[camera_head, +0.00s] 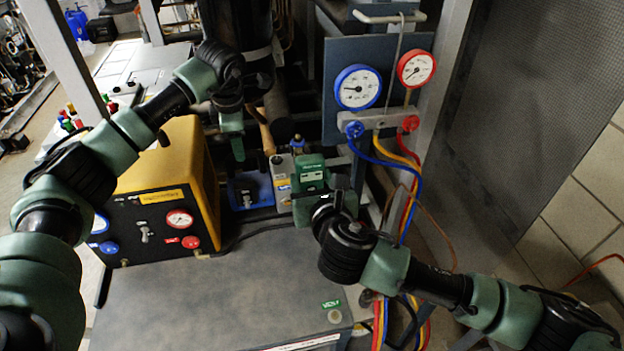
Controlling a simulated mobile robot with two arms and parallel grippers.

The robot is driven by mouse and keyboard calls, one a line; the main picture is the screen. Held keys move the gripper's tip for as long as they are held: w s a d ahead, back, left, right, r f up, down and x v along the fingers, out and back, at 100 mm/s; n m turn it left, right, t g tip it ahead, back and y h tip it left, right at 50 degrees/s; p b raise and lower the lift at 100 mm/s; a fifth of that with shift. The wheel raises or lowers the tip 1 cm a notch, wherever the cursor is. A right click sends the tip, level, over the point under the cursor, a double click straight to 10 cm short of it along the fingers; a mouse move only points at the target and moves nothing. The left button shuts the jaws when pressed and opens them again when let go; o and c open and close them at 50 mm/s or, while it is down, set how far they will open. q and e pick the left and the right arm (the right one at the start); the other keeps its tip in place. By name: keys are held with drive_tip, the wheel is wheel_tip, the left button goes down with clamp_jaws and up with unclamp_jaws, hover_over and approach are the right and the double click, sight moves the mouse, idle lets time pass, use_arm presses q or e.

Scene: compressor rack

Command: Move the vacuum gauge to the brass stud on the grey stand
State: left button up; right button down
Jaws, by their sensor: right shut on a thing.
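A small green instrument with a pale label (309,171), which looks like the vacuum gauge, stands upright at my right gripper (318,198). The gripper is shut on it, and dark fingers hide its lower part. My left gripper (236,142) points down behind the yellow machine, above the blue unit. Its fingertips are too small and dark to tell whether they are open.
A yellow and black machine (165,185) with a gauge stands at left. A blue unit (243,190) and a grey-yellow block (281,182) are close to the instrument. The manifold (378,120), with blue and red gauges and hoses, hangs at right. The grey top is mostly bare.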

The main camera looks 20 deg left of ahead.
use_arm(q)
drive_tip(key=shift+w+a+v, duration=0.1)
drive_tip(key=shift+w+v, duration=0.1)
drive_tip(key=shift+v, duration=0.7)
drive_tip(key=shift+w+a+v, duration=0.1)
drive_tip(key=shift+w+v, duration=0.1)
drive_tip(key=shift+v, duration=0.75)
drive_tip(key=shift+w+a+v, duration=0.15)
drive_tip(key=shift+v, duration=0.75)
drive_tip(key=shift+r, duration=0.15)
